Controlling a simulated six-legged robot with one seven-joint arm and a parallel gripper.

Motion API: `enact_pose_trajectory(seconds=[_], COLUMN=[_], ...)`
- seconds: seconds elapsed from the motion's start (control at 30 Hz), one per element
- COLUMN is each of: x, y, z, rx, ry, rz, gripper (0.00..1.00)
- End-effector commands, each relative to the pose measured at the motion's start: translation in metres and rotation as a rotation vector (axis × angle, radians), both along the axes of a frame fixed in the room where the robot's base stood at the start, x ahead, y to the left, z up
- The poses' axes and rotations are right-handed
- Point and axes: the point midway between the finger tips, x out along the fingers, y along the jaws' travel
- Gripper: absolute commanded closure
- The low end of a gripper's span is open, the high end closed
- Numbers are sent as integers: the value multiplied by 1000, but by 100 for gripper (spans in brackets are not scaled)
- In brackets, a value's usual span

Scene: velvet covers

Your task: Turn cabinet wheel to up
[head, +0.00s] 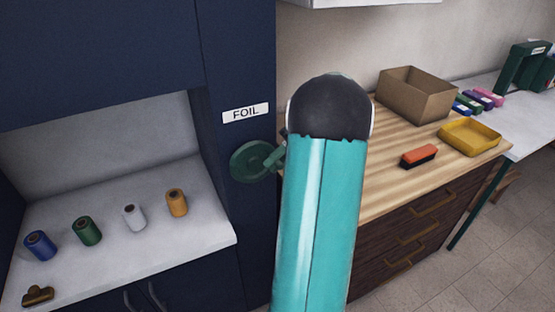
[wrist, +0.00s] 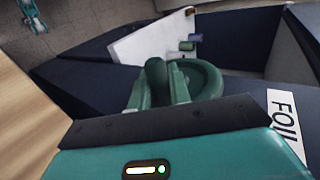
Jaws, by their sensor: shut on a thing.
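The cabinet wheel (head: 248,162) is a dark green disc on the navy cabinet's narrow front panel, below the white FOIL label (head: 246,113). In the wrist view the wheel (wrist: 208,78) shows just beyond my gripper, with its upright round handle (wrist: 156,72) nearer to me. My gripper (wrist: 158,92) has its green fingers closed on this handle, one on either side. In the head view my teal arm hides most of the gripper and the right part of the wheel. I cannot tell the wheel's exact setting.
Right of my arm, a wooden counter (head: 385,185) bears a cardboard box (head: 415,95), a yellow tray (head: 470,133) and an orange-topped brush (head: 418,156).

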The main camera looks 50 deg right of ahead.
Motion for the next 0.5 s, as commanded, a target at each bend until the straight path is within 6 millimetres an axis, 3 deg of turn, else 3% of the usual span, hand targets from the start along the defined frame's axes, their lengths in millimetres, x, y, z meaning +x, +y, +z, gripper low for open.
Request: enact_pose_trajectory(seconds=[0.43, 0.47, 0.5], x=[-1, -1, -1], y=[0, 0, -1], z=[-3, -3, -3], rx=[13, 13, 13], ry=[0, 0, 0], rz=[2, 2, 2], gripper=[100, 79, 71])
